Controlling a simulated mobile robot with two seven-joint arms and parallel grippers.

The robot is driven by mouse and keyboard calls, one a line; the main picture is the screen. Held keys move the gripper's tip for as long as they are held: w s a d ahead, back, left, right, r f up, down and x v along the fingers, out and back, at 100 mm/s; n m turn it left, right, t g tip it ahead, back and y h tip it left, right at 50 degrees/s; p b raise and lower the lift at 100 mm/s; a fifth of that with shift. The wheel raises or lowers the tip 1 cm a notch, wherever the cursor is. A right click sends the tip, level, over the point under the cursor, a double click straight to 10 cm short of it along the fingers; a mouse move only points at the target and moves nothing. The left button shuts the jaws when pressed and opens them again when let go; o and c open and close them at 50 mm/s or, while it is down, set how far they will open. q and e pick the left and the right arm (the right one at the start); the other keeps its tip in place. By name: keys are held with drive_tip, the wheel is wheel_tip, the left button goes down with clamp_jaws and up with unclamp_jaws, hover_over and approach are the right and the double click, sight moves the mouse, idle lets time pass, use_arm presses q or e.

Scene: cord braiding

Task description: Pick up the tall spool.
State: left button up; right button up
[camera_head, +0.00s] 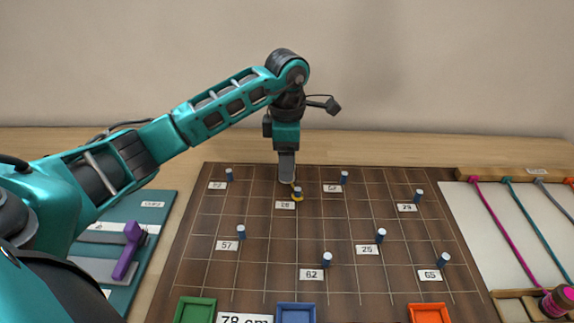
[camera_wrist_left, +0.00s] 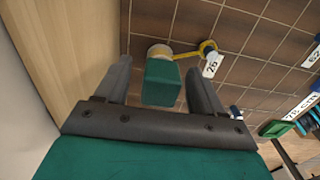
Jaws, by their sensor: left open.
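My left gripper (camera_head: 287,178) hangs fingers-down over the far part of the brown pegboard (camera_head: 290,220), by the label 28. In the left wrist view its two grey fingers (camera_wrist_left: 158,85) are spread apart. Between them stands a green, block-like body (camera_wrist_left: 161,82) with a pale round end (camera_wrist_left: 160,50); it looks like the tall spool. I cannot tell whether a finger touches it. In the head view the fingers hide the green body. My right gripper is not in view.
Several blue pegs with white tops, such as one by label 57 (camera_head: 240,231), stand on the board. Green (camera_head: 196,309), blue (camera_head: 296,311) and orange (camera_head: 429,313) trays line its near edge. A purple tool (camera_head: 130,250) lies left; coloured cords (camera_head: 490,213) run at right.

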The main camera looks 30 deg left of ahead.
use_arm(q)
drive_tip(key=shift+f, duration=0.15)
drive_tip(key=c, duration=1.1)
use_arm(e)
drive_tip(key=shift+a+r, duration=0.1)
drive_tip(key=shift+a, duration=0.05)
use_arm(q)
wheel_tip(320, 180, up, 20)
drive_tip(key=p, duration=0.4)
drive_tip(key=shift+p, duration=0.3)
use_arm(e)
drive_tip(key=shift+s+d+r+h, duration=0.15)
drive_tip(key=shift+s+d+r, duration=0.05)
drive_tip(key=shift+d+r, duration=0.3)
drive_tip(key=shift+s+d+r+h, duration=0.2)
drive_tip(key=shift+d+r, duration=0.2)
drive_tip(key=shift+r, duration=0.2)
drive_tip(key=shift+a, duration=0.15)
